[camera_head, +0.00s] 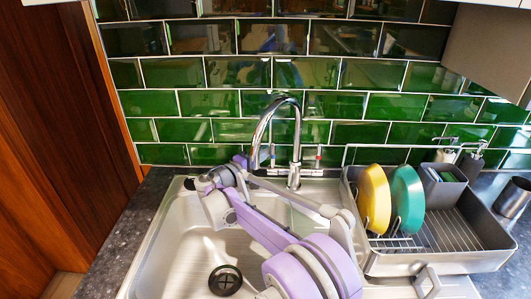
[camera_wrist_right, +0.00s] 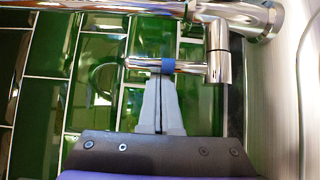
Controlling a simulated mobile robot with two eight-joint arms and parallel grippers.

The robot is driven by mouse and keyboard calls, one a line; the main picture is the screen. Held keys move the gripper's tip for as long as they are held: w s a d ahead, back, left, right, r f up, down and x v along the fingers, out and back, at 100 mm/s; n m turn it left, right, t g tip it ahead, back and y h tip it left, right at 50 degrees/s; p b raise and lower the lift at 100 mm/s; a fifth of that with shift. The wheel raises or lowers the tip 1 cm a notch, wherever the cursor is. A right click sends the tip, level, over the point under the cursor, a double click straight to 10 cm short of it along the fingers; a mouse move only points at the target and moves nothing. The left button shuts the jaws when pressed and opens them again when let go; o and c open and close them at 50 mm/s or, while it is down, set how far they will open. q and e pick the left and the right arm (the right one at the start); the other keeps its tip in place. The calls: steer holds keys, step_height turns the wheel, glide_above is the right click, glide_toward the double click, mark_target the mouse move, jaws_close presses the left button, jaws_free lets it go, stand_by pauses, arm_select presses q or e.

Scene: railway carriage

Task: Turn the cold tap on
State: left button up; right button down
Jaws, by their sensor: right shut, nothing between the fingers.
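The chrome tap (camera_head: 297,130) with an arched spout stands at the back of the steel sink. Its cold handle (camera_head: 272,153), a thin lever with a blue band, is left of the spout; a red-marked handle (camera_head: 318,156) is on the right. In the right wrist view the cold handle (camera_wrist_right: 194,68) lies sideways across the fingertips. My right gripper (camera_head: 246,163) is shut and empty, its fingertips (camera_wrist_right: 160,76) at the blue band; I cannot tell whether they touch it. The head view partly hides the fingers. My left gripper is not in view.
The sink basin (camera_head: 175,246) with a black drain (camera_head: 225,280) is below my right arm. A dish rack (camera_head: 460,262) with a yellow plate (camera_head: 373,199) and a teal plate (camera_head: 407,199) stands at the right. Green tiles (camera_head: 225,104) close the back; a wooden panel (camera_head: 50,130) stands left.

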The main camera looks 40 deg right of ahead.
mark_target(265, 171)
steer(key=shift+s+a+f+m+h+b, duration=0.1)
steer(key=shift+s+a+m+h+b, duration=0.15)
steer(key=shift+m+h+b, duration=0.2)
steer(key=s+a+m+g+h+b, duration=0.1)
steer(key=m+h, duration=0.1)
steer(key=s+a+f+m+g+h+b, duration=0.1)
steer(key=m+b, duration=0.1)
steer(key=m, duration=0.1)
steer(key=s+a+f+m+h+b, duration=0.1)
steer(key=m+h, duration=0.1)
steer(key=shift+s+f+g+h+b, duration=0.1)
steer(key=shift+s+g+h+b, duration=0.2)
steer(key=shift+g+h, duration=0.1)
steer(key=shift+f, duration=0.1)
steer(key=shift+s+f, duration=0.1)
stand_by(0.5)
stand_by(0.3)
steer(key=v, duration=1.1)
steer(key=shift+b, duration=0.35)
